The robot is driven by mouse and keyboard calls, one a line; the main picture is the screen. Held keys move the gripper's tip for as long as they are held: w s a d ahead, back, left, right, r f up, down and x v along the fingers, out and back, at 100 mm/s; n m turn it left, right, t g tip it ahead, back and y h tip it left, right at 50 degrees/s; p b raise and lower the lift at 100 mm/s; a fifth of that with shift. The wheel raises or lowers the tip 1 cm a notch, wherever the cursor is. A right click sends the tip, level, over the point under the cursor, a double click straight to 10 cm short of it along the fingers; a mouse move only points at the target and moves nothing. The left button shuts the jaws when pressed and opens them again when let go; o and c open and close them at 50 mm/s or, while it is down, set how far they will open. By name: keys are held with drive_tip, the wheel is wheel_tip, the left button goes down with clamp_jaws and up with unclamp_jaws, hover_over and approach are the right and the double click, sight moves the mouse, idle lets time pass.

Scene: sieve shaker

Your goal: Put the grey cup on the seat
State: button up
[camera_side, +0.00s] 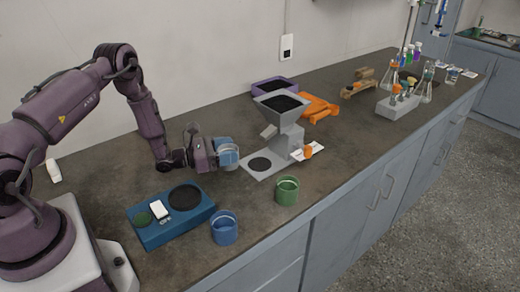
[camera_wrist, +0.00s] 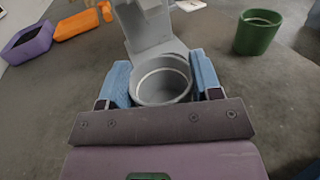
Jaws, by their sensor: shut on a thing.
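My gripper (camera_side: 228,157) is shut on the grey cup (camera_wrist: 163,82), its blue fingers on either side of it. In the wrist view the cup is upright, open at the top, and looks empty. In the side view the blue fingers hide most of it. A grey hopper device (camera_side: 287,138) stands just right of my gripper. Its base plate has a round black seat (camera_side: 260,164), and the cup is to the left of that seat, apart from it. The device's grey chute (camera_wrist: 145,25) is just beyond the cup in the wrist view.
A green cup (camera_side: 287,191) stands in front of the device and a blue cup (camera_side: 224,228) nearer the front edge. A blue box (camera_side: 172,222) with a black disc is at front left. A purple tray (camera_side: 274,84) and orange parts (camera_side: 320,107) lie behind the device.

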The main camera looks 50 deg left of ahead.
drive_tip(key=x, duration=0.6)
drive_tip(key=shift+w+d, duration=0.1)
drive_tip(key=w, duration=0.2)
drive_tip(key=w+d+f, duration=0.1)
drive_tip(key=shift+d, duration=0.1)
drive_tip(key=shift+f, duration=0.25)
drive_tip(key=shift+f, duration=0.1)
drive_tip(key=o, duration=0.9)
drive_tip(key=shift+o, duration=0.2)
